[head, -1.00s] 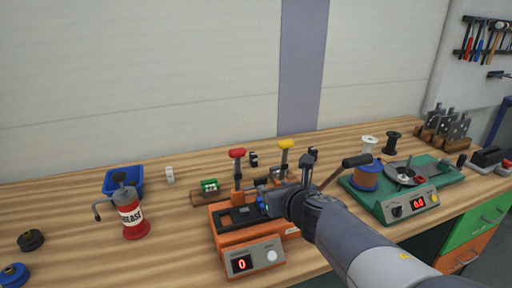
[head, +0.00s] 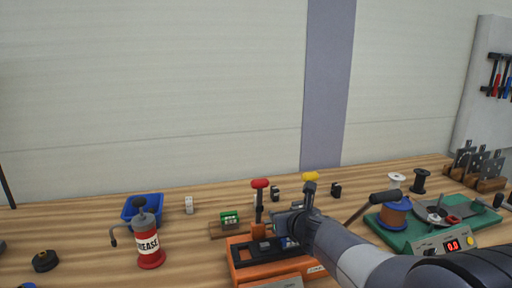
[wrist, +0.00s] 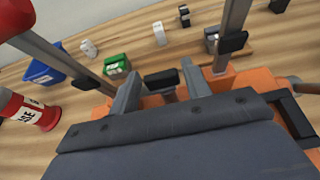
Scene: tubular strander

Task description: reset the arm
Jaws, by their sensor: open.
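My gripper (wrist: 158,85) is open and empty in the wrist view, its two fingers apart above the orange machine. In the head view, my arm reaches in from the lower right and its end covers part of the orange machine (head: 244,262). That machine has a red-knobbed lever (head: 260,185) and a yellow-knobbed lever (head: 310,177), both upright. In the wrist view the lever posts stand on either side of my fingers. Whether my gripper touches the machine is hidden.
A red grease can (head: 149,246), a blue bin (head: 142,208) and a green block (head: 229,218) stand to the left. A green winder (head: 440,238) with a copper spool (head: 394,214) is at right. The wall closes the back; the space above the bench is open.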

